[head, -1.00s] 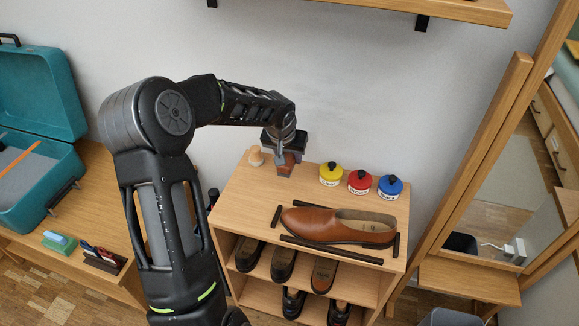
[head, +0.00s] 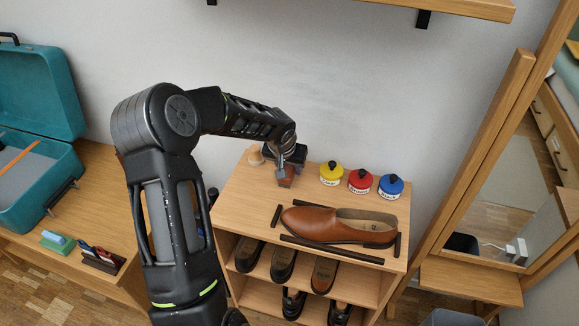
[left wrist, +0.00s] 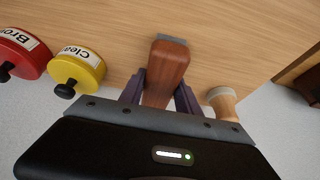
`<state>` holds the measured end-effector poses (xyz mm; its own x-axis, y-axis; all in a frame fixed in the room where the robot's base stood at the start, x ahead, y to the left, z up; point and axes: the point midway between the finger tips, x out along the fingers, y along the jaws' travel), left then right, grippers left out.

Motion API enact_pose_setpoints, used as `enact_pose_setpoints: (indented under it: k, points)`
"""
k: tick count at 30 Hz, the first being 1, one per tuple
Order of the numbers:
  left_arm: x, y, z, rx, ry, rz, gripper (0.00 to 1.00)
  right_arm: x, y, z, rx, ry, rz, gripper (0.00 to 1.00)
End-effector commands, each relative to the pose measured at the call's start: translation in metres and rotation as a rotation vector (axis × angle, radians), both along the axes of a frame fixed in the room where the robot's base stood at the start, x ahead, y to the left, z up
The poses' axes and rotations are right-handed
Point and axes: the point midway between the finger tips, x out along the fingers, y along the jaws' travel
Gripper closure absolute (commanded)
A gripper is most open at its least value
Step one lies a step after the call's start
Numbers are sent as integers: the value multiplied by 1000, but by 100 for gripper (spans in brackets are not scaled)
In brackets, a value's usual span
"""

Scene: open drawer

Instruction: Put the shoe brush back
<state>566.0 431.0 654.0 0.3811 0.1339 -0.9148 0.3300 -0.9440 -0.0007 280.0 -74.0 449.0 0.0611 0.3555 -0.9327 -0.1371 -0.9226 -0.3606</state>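The shoe brush (head: 287,175), a reddish-brown wooden block, is at the back of the shoe cabinet's top (head: 240,190). It also shows in the left wrist view (left wrist: 167,70), with a grey strip at its far end. My left gripper (head: 284,168) is above the cabinet top. In the left wrist view its two dark fingers (left wrist: 160,92) lie close along both sides of the brush, shut on it. I cannot tell whether the brush touches the top. My right gripper is not in view.
A small pale wooden-handled brush (head: 255,157) stands left of the gripper. Yellow (head: 331,175), red (head: 360,182) and blue (head: 391,187) polish tins stand to its right. A brown shoe (head: 335,226) lies in front among dark strips. The wall is close behind.

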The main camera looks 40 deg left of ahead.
Motion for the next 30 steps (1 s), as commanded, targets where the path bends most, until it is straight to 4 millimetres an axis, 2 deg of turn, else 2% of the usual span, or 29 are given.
enact_pose_setpoints:
  k: [1, 7, 19, 23, 30]
  points:
    - [0, 0, 1, 0, 0, 0, 56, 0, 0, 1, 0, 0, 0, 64]
    - [0, 0, 1, 0, 0, 0, 40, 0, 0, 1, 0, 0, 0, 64]
    - [-1, 0, 8, 2, -1, -1, 40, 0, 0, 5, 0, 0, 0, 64]
    - [-7, -2, 23, 3, -1, 0, 40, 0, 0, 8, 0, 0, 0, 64]
    - [-26, -8, 69, 3, -3, 0, 40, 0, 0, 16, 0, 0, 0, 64]
